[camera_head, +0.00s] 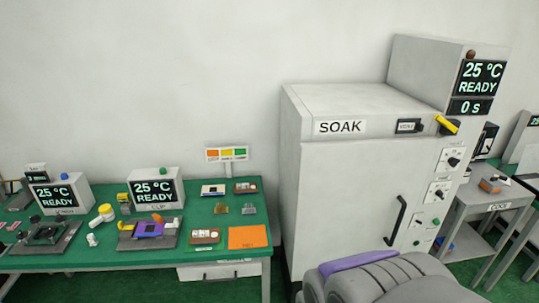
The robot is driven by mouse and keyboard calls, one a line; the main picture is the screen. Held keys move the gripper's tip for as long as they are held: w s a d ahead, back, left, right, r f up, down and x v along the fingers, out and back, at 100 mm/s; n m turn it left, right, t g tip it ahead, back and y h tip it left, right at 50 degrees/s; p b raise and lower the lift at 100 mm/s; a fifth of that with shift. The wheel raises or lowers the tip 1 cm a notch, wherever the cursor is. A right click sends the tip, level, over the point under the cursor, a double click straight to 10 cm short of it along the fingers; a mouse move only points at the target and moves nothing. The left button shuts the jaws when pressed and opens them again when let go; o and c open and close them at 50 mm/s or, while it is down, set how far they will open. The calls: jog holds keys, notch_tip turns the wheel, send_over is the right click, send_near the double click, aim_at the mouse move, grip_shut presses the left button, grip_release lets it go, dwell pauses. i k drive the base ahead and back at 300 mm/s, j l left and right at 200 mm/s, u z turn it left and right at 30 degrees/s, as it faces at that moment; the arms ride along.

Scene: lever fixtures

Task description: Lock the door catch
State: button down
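The door catch (447,125) is a yellow lever near the top right of the front of a white cabinet marked SOAK (340,127). The lever lies tilted, with its upper-left end raised and its other end lower to the right. The cabinet door (345,200) looks closed and has a black bar handle (397,220) at its right side. My gripper is not in view. A grey and purple part, seemingly of my own body, shows at the bottom and covers the cabinet's lower front.
A display (481,79) on the cabinet reads 25 °C, READY, 0 s. A green table (120,256) with several small devices and parts stands at left. A grey side table (490,197) stands at right. A narrow floor gap lies between the green table and the cabinet.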

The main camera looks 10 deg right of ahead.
aim_at(438, 118)
jog(key=l+z, duration=0.25)
jog(key=z, duration=0.15)
jog(key=k+l+z, duration=0.1)
jog(key=l+z, duration=0.2)
jog(key=z, duration=0.15)
jog(key=l+z, duration=0.25)
jog(key=z, duration=0.15)
